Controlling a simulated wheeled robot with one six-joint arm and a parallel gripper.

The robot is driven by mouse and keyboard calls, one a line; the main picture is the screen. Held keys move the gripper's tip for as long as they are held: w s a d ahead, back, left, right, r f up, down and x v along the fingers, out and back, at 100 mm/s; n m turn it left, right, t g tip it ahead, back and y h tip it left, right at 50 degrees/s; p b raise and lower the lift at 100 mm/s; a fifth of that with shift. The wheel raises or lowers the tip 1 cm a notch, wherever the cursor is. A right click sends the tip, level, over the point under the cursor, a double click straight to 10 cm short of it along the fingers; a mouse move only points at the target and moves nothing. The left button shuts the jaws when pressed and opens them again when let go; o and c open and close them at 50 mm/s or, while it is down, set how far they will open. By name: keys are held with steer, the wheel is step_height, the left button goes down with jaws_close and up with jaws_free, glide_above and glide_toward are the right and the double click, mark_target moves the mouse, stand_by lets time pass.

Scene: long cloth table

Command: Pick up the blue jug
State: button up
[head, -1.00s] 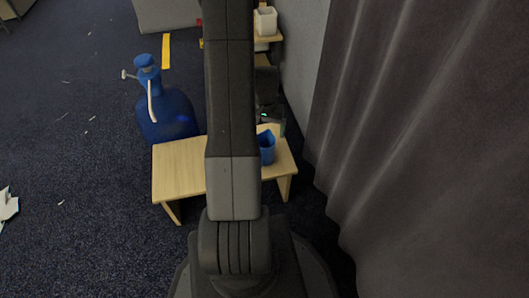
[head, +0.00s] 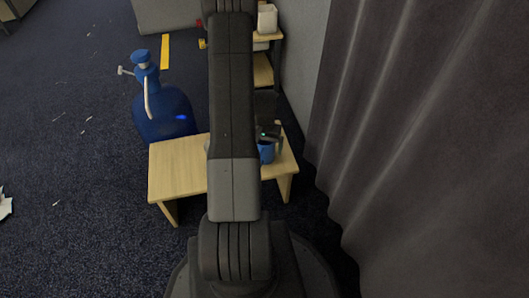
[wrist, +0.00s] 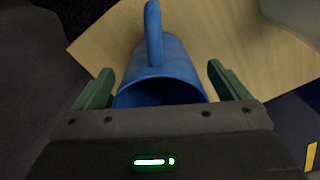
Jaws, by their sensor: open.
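The blue jug (wrist: 165,70) stands on the small wooden table, with its open mouth and handle showing in the wrist view. In the head view, only part of the jug (head: 266,153) shows beside my arm, as my gripper covers its upper part. My gripper (wrist: 160,78) is open, with one green finger on each side of the jug and a visible gap to both sides. The fingers look apart from the jug; how far down they reach along it is hard to tell.
The small wooden table (head: 180,170) is bare on its left part. A large blue bottle (head: 163,115) stands on the floor just behind it. A grey curtain (head: 420,130) hangs close on the right. A shelf (head: 263,70) with a white container (head: 267,18) stands behind.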

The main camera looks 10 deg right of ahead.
steer(key=shift+c, duration=0.2)
steer(key=shift+r, duration=0.1)
steer(key=c, duration=1)
steer(key=shift+c, duration=0.2)
